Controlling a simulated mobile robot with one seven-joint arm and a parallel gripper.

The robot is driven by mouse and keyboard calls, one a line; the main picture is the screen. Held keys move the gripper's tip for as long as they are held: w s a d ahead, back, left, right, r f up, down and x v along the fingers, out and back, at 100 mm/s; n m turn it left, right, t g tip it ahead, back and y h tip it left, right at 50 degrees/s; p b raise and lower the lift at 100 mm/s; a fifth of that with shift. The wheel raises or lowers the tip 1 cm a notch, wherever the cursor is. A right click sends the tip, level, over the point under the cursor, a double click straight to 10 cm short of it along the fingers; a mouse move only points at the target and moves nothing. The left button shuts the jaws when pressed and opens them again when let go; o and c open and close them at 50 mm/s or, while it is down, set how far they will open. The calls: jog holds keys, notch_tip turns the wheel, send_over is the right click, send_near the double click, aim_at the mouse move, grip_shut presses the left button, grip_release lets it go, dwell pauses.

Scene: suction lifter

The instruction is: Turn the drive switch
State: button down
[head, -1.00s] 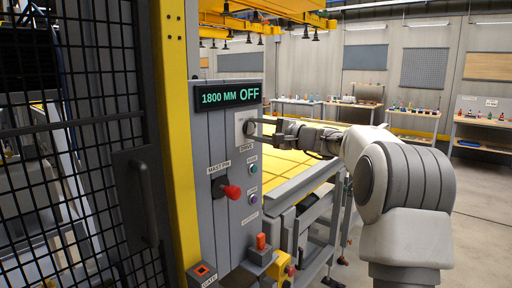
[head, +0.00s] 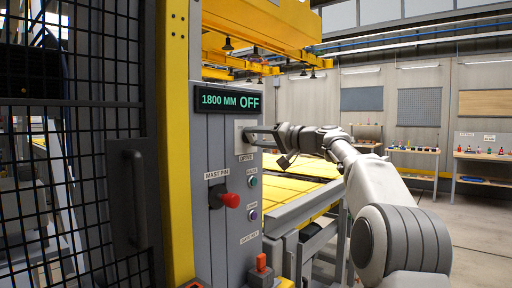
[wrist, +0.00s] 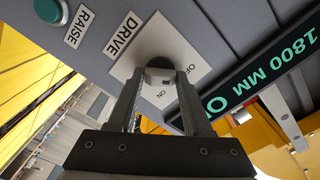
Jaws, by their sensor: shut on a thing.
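In the wrist view my gripper (wrist: 159,79) is shut on the knob, one finger on each side. The display (head: 228,101) reads 1800 MM OFF. The fingers hide part of the knob and plate.
A red-knobbed mast pin lever (head: 229,200) sticks out below the switch. A green button (head: 253,181) and a purple one are near it. A black mesh gate with a handle (head: 130,195) stands left. A yellow-topped table (head: 305,192) lies behind my arm.

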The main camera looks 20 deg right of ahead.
jog(key=shift+f+n+b, duration=0.1)
jog(key=shift+n+b, duration=0.3)
jog(key=shift+n, duration=0.2)
jog(key=shift+c, duration=1.8)
grip_release()
jog(key=b+v, duration=0.2)
jog(key=v, duration=1.5)
jog(key=shift+s+d, duration=0.15)
